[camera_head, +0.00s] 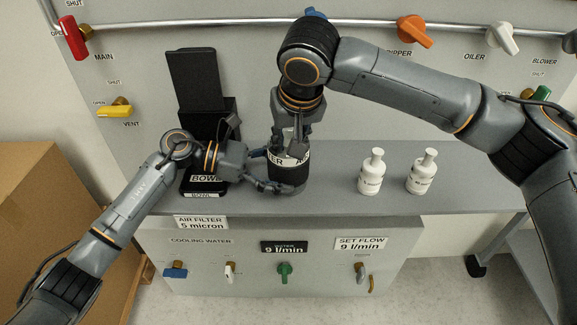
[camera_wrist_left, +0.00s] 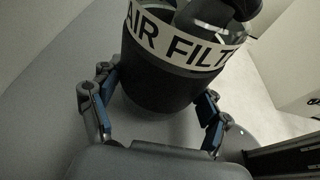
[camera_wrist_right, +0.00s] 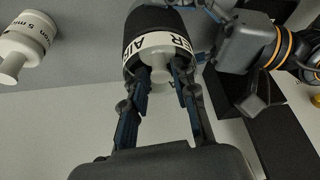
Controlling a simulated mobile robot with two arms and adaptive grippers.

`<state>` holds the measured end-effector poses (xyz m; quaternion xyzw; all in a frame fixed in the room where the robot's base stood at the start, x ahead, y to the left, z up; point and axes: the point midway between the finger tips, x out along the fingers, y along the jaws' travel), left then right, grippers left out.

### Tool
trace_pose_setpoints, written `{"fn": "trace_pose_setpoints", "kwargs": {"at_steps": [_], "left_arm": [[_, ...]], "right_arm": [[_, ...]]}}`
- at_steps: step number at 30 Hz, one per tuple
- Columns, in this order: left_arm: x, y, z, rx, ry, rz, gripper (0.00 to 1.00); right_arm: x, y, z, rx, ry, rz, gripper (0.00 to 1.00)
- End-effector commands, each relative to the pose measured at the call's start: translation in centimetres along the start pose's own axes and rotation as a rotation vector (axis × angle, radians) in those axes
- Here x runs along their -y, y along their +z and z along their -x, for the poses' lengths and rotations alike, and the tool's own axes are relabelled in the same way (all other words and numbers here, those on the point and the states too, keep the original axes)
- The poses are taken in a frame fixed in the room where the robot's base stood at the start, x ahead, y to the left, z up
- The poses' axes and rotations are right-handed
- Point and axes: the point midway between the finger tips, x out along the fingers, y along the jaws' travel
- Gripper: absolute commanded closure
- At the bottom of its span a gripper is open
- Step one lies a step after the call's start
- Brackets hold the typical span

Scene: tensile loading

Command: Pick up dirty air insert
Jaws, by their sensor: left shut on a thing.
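The black bowl with a white "AIR FILTER" band (camera_head: 288,177) stands on the grey shelf; its band also shows in the left wrist view (camera_wrist_left: 178,45). My left gripper (camera_head: 277,187) is shut around its lower part, one finger on each side. A pale insert with a narrow stem (camera_wrist_right: 160,73) sits in the bowl's mouth, its lower part hidden. My right gripper (camera_wrist_right: 165,80) reaches down from above, with its fingers apart on both sides of the insert's stem. Firm contact with the stem is not visible.
Two white bottle-shaped inserts (camera_head: 371,172) (camera_head: 422,172) stand on the shelf to the right. A black stand (camera_head: 203,95) rises behind my left arm. Valves line the back and front panels. Free shelf (camera_head: 470,185) lies at the right.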

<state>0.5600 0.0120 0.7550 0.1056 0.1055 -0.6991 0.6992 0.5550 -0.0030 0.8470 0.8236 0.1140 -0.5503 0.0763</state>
Motion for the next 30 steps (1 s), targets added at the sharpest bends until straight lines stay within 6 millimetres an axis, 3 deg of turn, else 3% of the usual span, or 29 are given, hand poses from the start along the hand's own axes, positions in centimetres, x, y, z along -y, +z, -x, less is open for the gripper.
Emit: {"fn": "trace_pose_setpoints", "kwargs": {"at_steps": [2, 6, 17, 23, 30], "left_arm": [[0.0, -0.1, -0.1, -0.002, -0.001, 0.001, 0.41], [0.0, -0.1, -0.1, -0.001, -0.001, 0.001, 0.41], [0.1, -0.1, -0.1, -0.002, -0.001, 0.001, 0.41], [0.0, -0.1, -0.1, -0.002, -0.001, 0.001, 0.41], [0.0, -0.1, -0.1, -0.002, -0.001, 0.001, 0.41]], "right_arm": [[0.0, 0.0, 0.0, 0.000, 0.000, 0.000, 0.76], [0.0, 0.0, 0.0, 0.000, -0.001, 0.000, 1.00], [0.1, -0.3, 0.6, -0.002, -0.002, 0.000, 1.00], [0.1, -1.7, 3.9, -0.005, -0.002, -0.001, 1.00], [0.1, -4.2, 10.1, -0.003, -0.002, 0.000, 1.00]]}}
